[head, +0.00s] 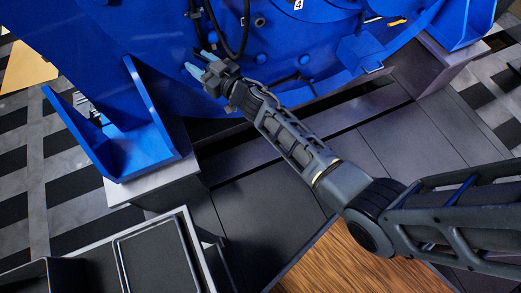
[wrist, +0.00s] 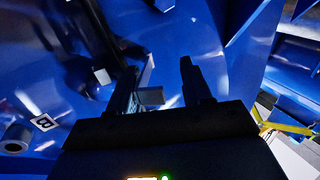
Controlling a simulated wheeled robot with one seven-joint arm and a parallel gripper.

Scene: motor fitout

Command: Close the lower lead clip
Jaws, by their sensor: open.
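My gripper (head: 196,61) is open, its light-tipped fingers close to the blue motor housing (head: 150,50) in the head view. In the wrist view my gripper (wrist: 160,82) has its two dark fingers apart. A small grey block (wrist: 151,96) shows between them, and it may be part of the lower lead clip; I cannot tell whether it is open or shut. Black leads (head: 247,28) hang down the housing just above my gripper in the head view. The wrist view shows a dark lead (wrist: 98,22) beside the left finger. Contact with the clip cannot be made out.
A blue bracket (head: 125,140) on a grey plinth juts out left of my arm. A dark tray (head: 155,262) stands at the front left beside a wooden surface (head: 335,262). A round grey boss (wrist: 16,138) and a "B" label (wrist: 43,122) are at the wrist view's left.

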